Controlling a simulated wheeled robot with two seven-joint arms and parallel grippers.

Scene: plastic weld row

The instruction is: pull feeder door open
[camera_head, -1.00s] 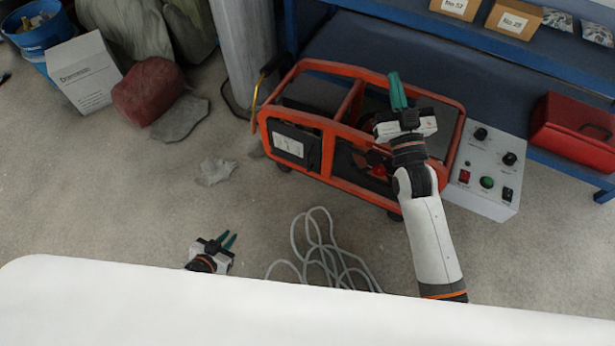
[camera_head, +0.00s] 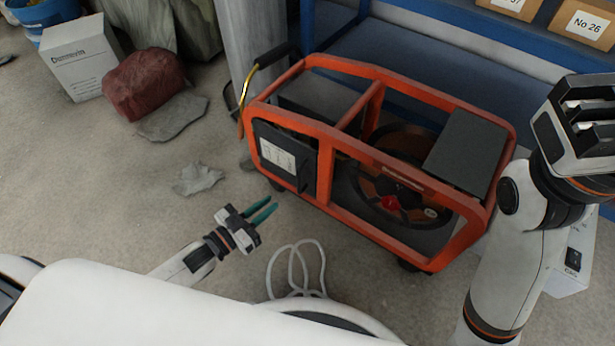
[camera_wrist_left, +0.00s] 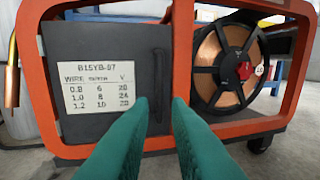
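The feeder door is a dark panel (camera_head: 283,158) with a white label on the left part of the orange-framed feeder (camera_head: 325,175). It looks shut. In the left wrist view the door (camera_wrist_left: 85,120) fills the left half, and its dark vertical handle (camera_wrist_left: 157,88) is at its right edge. My left gripper (camera_head: 268,208) is low in front of the feeder, apart from the door. Its green fingers (camera_wrist_left: 159,102) are open and empty, with the handle seen between them. My right gripper (camera_head: 585,115) is raised at the right; its fingertips cannot be made out.
A wire spool (camera_wrist_left: 228,65) sits right of the door. A pale cable (camera_head: 297,270) lies on the floor near my left gripper. A red bag (camera_head: 143,85) and white box (camera_head: 82,60) are at back left.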

